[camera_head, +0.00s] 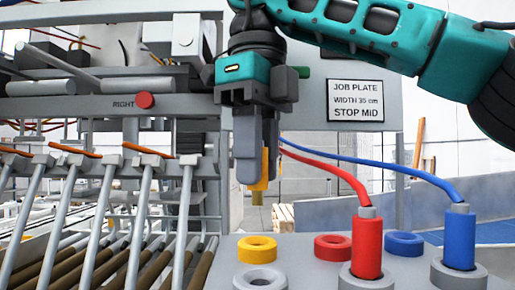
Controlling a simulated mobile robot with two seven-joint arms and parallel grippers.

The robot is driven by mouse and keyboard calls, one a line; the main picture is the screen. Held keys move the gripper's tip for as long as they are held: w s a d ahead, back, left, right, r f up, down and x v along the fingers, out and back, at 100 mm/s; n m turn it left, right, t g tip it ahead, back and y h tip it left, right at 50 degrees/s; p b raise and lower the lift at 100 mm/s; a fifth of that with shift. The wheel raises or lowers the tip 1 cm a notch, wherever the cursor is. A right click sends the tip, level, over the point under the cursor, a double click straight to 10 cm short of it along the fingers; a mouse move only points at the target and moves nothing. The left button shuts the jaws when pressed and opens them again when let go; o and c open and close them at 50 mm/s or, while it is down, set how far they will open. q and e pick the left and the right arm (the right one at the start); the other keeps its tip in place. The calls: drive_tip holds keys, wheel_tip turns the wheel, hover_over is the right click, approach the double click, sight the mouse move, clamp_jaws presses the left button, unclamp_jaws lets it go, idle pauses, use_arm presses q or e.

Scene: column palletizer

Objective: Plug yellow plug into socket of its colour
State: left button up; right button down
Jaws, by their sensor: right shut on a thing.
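My right gripper (256,165) hangs pointing down in the middle of the view, shut on the yellow plug (265,172). The fingers hide much of the plug; a yellow strip shows beside them and a small dull tip below. The plug is held in the air above the grey panel, apart from it. A yellow ring (257,248) lies on the panel below the gripper, with an empty grey socket (261,279) just in front of it. My left gripper is not in view.
A red plug (367,245) and a blue plug (459,238) stand upright in grey sockets at right, with cables running back left. A red ring (333,247) and a blue ring (404,243) lie behind them. A roller rack (100,215) fills the left.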

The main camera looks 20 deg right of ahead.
sight(257, 189)
drive_tip(key=shift+w+f, duration=0.1)
drive_tip(key=shift+f, duration=0.2)
drive_tip(key=shift+f, duration=0.3)
idle(0.3)
drive_tip(key=shift+f+b, duration=0.2)
drive_tip(key=shift+b, duration=0.2)
drive_tip(key=shift+f+b, duration=0.7)
drive_tip(key=shift+f, duration=0.2)
drive_tip(key=shift+f, duration=0.15)
idle(0.7)
drive_tip(key=shift+f, duration=0.45)
idle(0.6)
drive_tip(key=shift+f+b, duration=0.5)
drive_tip(key=shift+f, duration=0.1)
idle(0.9)
drive_tip(key=c, duration=0.8)
unclamp_jaws()
drive_tip(key=shift+c, duration=0.2)
